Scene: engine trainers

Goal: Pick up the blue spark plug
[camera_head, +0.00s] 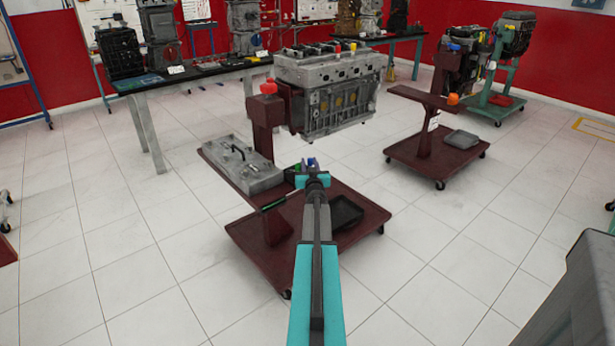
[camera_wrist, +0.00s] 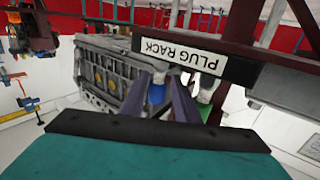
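The blue spark plug (camera_wrist: 157,93) shows between the two fingers of my gripper (camera_wrist: 162,97) in the wrist view. The fingers stand apart on either side of it, with a narrow gap showing at the right finger. I cannot tell whether the left finger touches it. In the head view my gripper (camera_head: 311,164) is over the dark red stand, beside the engine block, and a small spot of blue shows at its tip. The plug's lower part is hidden by the gripper.
A rack labelled "PLUG RACK" (camera_wrist: 182,50) is close to the fingers. A green part (camera_wrist: 215,113) lies just right of them. The grey engine block (camera_head: 340,105) stands behind. A grey cover (camera_head: 240,168) and black tray (camera_head: 346,213) rest on the stand.

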